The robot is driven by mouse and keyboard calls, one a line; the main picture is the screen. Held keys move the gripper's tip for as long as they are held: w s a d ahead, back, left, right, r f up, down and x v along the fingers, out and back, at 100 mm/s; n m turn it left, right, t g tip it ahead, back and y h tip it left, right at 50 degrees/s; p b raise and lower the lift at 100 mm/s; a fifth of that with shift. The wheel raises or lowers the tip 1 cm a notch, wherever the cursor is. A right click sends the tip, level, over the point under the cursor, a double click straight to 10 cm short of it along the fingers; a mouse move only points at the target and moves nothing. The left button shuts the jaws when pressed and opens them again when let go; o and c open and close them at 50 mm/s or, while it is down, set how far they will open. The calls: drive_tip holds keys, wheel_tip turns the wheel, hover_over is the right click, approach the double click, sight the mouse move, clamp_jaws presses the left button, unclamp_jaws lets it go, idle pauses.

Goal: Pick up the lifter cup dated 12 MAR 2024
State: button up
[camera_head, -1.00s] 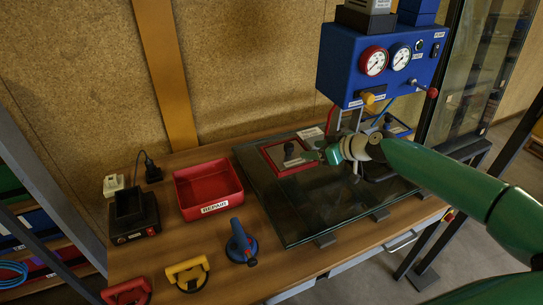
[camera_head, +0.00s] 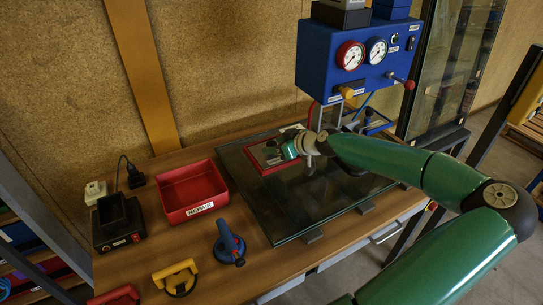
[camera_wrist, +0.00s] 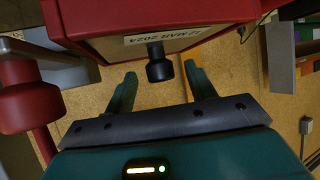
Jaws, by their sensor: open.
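In the wrist view, a date label (camera_wrist: 190,36) reading 12 MAR 2024 appears upside down on a pale, red-edged face. A black knob (camera_wrist: 158,66) sticks out beside it, between and just beyond the fingers of my gripper (camera_wrist: 162,82). My gripper is open, with a gap visible on both sides of the knob. In the head view, my gripper (camera_head: 289,149) is over the red-framed piece (camera_head: 264,172) on the dark glass pane and hides much of it. The label is not readable there.
The glass pane (camera_head: 322,205) lies on the wooden bench. A blue gauge box (camera_head: 356,62) stands behind it. To the left are the red REPAIR tray (camera_head: 188,190), a blue lifter cup (camera_head: 229,246), a yellow-handled cup (camera_head: 177,279) and a black holder (camera_head: 116,222). A red knob (camera_wrist: 30,100) shows at the wrist view's left.

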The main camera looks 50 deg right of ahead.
drive_tip(key=shift+x, duration=1.1)
drive_tip(key=shift+r, duration=0.1)
clamp_jaws()
